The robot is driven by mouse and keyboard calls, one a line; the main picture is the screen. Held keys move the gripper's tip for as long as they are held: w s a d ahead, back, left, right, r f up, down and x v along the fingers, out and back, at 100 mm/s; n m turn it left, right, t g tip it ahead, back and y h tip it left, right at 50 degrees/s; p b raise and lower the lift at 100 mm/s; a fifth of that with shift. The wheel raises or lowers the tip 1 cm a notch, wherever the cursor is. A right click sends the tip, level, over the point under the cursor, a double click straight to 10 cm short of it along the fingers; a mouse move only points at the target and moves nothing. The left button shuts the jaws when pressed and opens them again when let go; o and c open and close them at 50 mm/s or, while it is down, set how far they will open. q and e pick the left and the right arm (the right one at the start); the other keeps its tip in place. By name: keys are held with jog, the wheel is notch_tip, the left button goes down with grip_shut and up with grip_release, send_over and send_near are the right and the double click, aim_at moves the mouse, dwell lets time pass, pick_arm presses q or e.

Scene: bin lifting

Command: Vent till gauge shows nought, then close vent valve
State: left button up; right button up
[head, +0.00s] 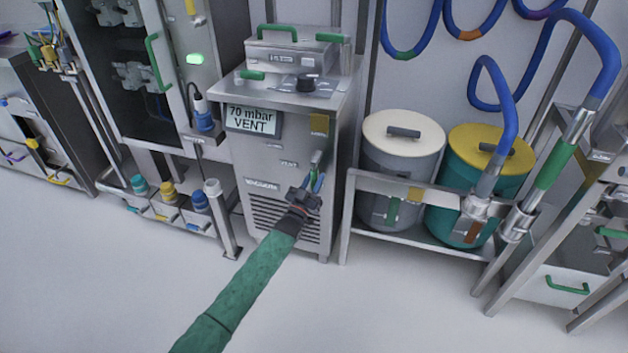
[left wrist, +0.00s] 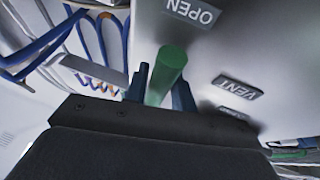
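The steel vacuum cabinet (head: 253,153) stands mid-picture in the head view. Its display (head: 253,120) reads "70 mbar VENT". The vent valve sits on its front, with a metal hub (head: 316,158) and a green handle (left wrist: 168,72). A "VENT" label (left wrist: 238,88) and an "OPEN" label (left wrist: 193,11) show in the left wrist view. My left gripper (head: 314,182) is at this valve, its two dark fingers on either side of the green handle and seemingly closed on it. The gripper partly hides the handle in the head view. My right gripper is not in view.
Two lidded drums, one grey (head: 392,165) and one teal with a yellow lid (head: 475,170), stand in a rack (head: 430,193) to the right. Blue hoses (head: 497,90) hang there. Capped fittings (head: 168,192) stand low at the left. The floor (head: 400,310) in front is clear.

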pick_arm(q)
jog(key=o, duration=0.3)
jog(key=shift+s, duration=0.1)
jog(key=v, duration=0.7)
jog(key=shift+s, duration=0.3)
jog(key=shift+a+f, duration=0.1)
jog(key=shift+a, duration=0.1)
